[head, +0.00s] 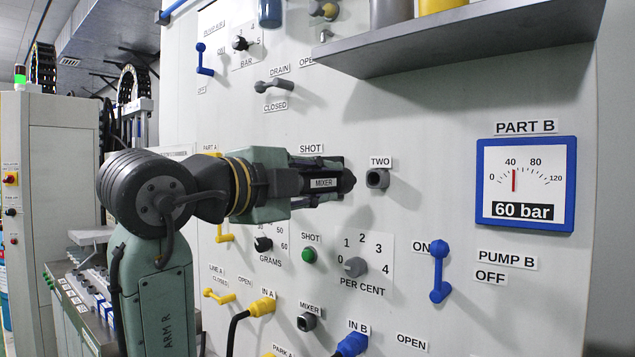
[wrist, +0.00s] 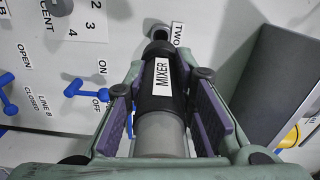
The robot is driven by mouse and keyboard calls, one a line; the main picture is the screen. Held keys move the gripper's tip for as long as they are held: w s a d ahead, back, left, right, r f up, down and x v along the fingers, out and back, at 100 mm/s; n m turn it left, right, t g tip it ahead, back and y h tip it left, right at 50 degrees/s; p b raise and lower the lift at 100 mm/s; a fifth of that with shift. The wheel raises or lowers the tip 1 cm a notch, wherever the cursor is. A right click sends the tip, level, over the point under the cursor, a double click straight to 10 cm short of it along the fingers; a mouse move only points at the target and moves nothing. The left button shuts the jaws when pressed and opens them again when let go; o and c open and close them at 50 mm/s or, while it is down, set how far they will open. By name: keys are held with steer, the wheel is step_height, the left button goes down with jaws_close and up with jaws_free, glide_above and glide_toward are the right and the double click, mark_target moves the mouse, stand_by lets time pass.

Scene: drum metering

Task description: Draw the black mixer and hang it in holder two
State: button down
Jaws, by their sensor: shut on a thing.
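The black mixer (head: 323,183) with a white MIXER label lies roughly level in my gripper (head: 318,186). In the wrist view the mixer (wrist: 161,95) sits between the two purple-padded fingers of my gripper (wrist: 160,98), with its grey rear end toward the camera. The socket labelled MIXER (head: 307,322) is lower on the panel and looks empty.
A grey shelf (head: 450,45) juts out above holder two. The PART B gauge (head: 526,184) is to the right. The blue PUMP B lever (head: 440,271), the PER CENT knob (head: 355,267) and the DRAIN lever (head: 274,86) stick out nearby.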

mark_target(355, 180)
steer(key=shift+x, duration=2.7)
steer(key=shift+x, duration=1.95)
steer(key=c, duration=1.3)
jaws_free()
steer(key=v, duration=1.2)
